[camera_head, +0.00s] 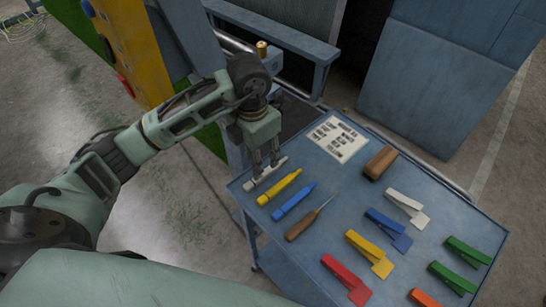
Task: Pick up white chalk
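The white chalk (250,184) lies at the left edge of the blue cart top (330,187), slanting from lower left to upper right. It is the leftmost of a row of sticks. My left gripper (266,166) points down right over the chalk, and its fingers hide part of the chalk's middle. The two fingers stand apart with a gap between them. Whether the fingertips touch the chalk cannot be told. My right gripper is not in view.
Beside the chalk lie a yellow marker (279,187), a blue marker (294,202) and a wooden-handled awl (303,225). Coloured clips, a brown block (380,163) and a printed sheet (337,138) occupy the rest of the cart. A rail runs behind the cart top.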

